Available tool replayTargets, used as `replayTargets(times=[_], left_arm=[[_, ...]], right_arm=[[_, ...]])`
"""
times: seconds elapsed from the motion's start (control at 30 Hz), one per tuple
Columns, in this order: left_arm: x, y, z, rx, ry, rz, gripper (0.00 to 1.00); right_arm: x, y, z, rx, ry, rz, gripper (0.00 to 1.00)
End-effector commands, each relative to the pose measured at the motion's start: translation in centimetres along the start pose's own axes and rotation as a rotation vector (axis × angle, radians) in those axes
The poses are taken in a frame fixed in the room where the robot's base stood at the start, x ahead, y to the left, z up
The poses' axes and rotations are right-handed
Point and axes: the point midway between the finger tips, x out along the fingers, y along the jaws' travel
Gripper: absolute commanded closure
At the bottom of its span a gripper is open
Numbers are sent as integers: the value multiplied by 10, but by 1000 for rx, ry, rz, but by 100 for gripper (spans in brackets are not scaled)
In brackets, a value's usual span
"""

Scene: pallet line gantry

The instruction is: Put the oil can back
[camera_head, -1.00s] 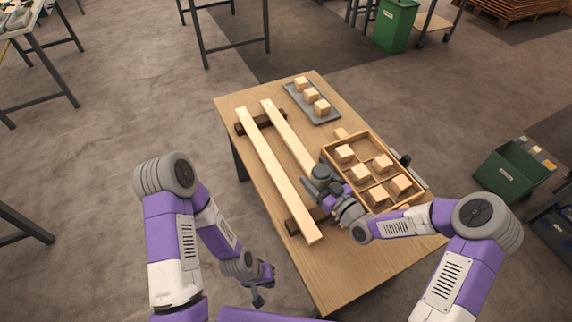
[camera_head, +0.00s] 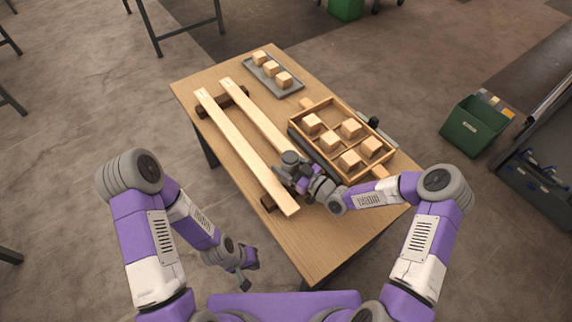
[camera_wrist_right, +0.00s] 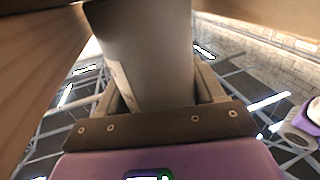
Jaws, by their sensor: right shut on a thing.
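The oil can (camera_head: 290,158) looks like a plain grey cylinder in the head view. My right gripper (camera_head: 292,172) is shut on it, near the front part of the right plank and left of the wooden crate. In the right wrist view the can's grey body (camera_wrist_right: 145,55) stands between the two fingers. Whether its base touches the table cannot be told. My left gripper (camera_head: 246,272) is empty, in front of the table and below its top, with its fingers apart.
Two pale planks (camera_head: 245,150) lie across dark supports on the table (camera_head: 310,250). The divided crate (camera_head: 325,165) holds several wooden blocks, with a dark strip (camera_head: 315,154) along its left side. A grey tray (camera_head: 262,76) holds 3 blocks. The table's front is clear.

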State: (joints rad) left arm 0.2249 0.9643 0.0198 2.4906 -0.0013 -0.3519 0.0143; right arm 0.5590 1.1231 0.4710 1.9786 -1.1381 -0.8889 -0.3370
Motion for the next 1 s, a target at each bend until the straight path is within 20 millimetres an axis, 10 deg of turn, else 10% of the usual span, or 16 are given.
replayTargets(times=[0.33, 0.37, 0.5, 1.0], left_arm=[[4, -1, 0, 0, 0, 0, 100], [3, -1, 0, 0, 0, 0, 100], [2, -1, 0, 0, 0, 0, 100], [-3, 1, 0, 0, 0, 0, 100]], right_arm=[[0, 0, 3, -2, 3, -1, 79], [0, 0, 3, -1, 1, 0, 29], [0, 0, 2, -1, 1, 0, 8], [-18, 1, 0, -1, -2, 2, 7]])
